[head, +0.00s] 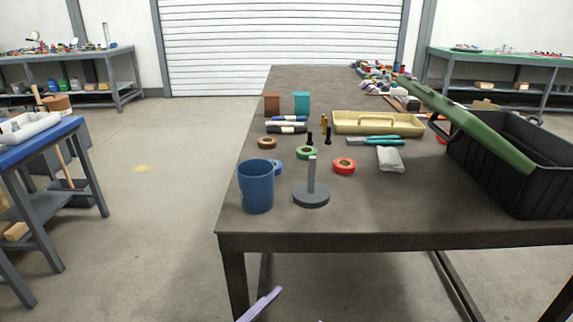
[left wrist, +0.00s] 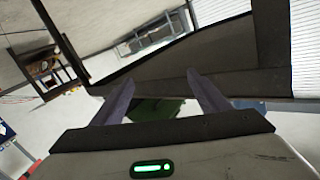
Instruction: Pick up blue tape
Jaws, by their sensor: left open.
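The blue tape (head: 277,167) is a roll lying on the dark table in the head view. It is partly hidden behind the blue cup (head: 256,188), so only its right part shows. My left gripper (left wrist: 160,77) is open and empty in the left wrist view, with its two purple fingers spread apart. In the head view one purple finger (head: 261,304) shows at the bottom edge, below and in front of the table's near edge, well away from the tape. My right gripper is not in view.
A grey post on a round base (head: 311,195) stands right of the cup. Green tape (head: 307,152), red tape (head: 344,166) and brown tape (head: 267,143) lie around. A black crate (head: 520,185) with a long green piece fills the right. The table's front strip is clear.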

